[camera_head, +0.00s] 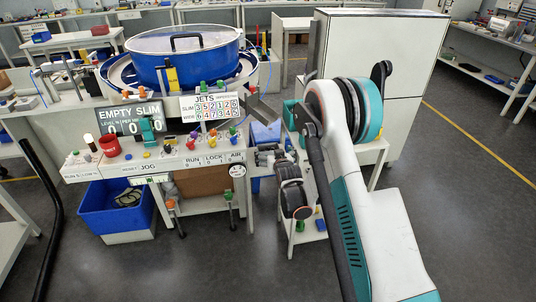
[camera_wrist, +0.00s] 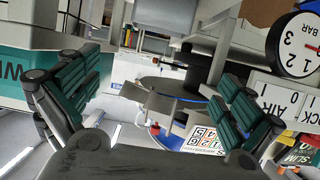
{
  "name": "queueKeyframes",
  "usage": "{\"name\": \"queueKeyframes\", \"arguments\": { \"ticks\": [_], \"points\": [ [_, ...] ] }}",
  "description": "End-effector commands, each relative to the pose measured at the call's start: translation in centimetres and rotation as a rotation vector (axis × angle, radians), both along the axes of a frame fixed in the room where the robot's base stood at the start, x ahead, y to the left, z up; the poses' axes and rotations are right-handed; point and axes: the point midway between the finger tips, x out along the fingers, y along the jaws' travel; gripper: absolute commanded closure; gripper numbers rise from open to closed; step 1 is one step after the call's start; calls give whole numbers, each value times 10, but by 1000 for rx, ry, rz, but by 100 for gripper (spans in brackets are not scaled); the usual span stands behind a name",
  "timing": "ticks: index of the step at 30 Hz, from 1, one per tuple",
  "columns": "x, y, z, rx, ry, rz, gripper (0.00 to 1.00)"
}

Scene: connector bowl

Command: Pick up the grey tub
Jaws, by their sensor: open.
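I cannot single out a grey tub with certainty. A pale grey box-like shape (camera_wrist: 165,16) shows at the top edge of the wrist view, cut off by the frame; I cannot tell if it is the tub. My gripper (camera_wrist: 152,82) is open, with its green-padded fingers wide apart and nothing between them. In the head view my gripper (camera_head: 264,156) hangs in front of the right end of the machine bench. My arm hides part of the area behind it.
A blue bin (camera_head: 100,212) stands below. Open floor lies in front.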

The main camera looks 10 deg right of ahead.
Motion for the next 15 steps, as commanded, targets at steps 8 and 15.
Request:
{"name": "queueKeyframes", "arguments": {
  "ticks": [8,15],
  "points": [
    [3,1,-49,1,-49,2,0],
    [28,1,-64,1,-53,2,0]
  ]
}}
